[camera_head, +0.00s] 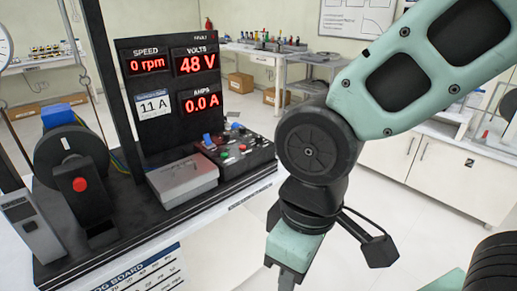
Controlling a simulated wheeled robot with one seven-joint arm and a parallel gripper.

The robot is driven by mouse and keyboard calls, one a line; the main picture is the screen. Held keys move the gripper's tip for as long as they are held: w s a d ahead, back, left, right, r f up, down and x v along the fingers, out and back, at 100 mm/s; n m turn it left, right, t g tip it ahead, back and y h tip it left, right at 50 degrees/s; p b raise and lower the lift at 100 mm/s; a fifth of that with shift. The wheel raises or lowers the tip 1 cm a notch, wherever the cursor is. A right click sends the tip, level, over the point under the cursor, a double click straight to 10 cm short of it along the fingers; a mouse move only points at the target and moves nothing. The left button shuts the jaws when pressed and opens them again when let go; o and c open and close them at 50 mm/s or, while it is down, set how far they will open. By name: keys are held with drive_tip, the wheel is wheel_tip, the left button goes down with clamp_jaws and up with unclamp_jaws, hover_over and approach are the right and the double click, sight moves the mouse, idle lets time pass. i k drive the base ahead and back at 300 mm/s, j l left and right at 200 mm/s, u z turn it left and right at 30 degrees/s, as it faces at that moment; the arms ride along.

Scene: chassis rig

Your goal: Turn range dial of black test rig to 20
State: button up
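The black test rig (166,62) stands on the bench at the left. Its red displays read 0 rpm, 48 V and 0.0 A, and a plate says 11 A. A black control box (262,152) with small red and green controls and a blue switch sits at the panel's foot. I cannot make out a range dial or its numbers there. My gripper (287,279) hangs at the bottom centre, to the right of the rig and apart from it, pointing down. Its fingertips are at or beyond the lower picture edge, so its opening is not clear.
A dark round motor-like unit (82,158) and a red button (80,184) are at the rig's left. A grey box (184,181) sits before the panel. A log board (135,275) is on the bench front. White cabinets (432,180) stand at right. Floor between is clear.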

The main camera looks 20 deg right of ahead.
sight(226, 136)
drive_tip(key=i+l+u, duration=0.2)
drive_tip(key=i+u, duration=0.15)
drive_tip(key=i+l+u, duration=0.3)
drive_tip(key=i, duration=0.2)
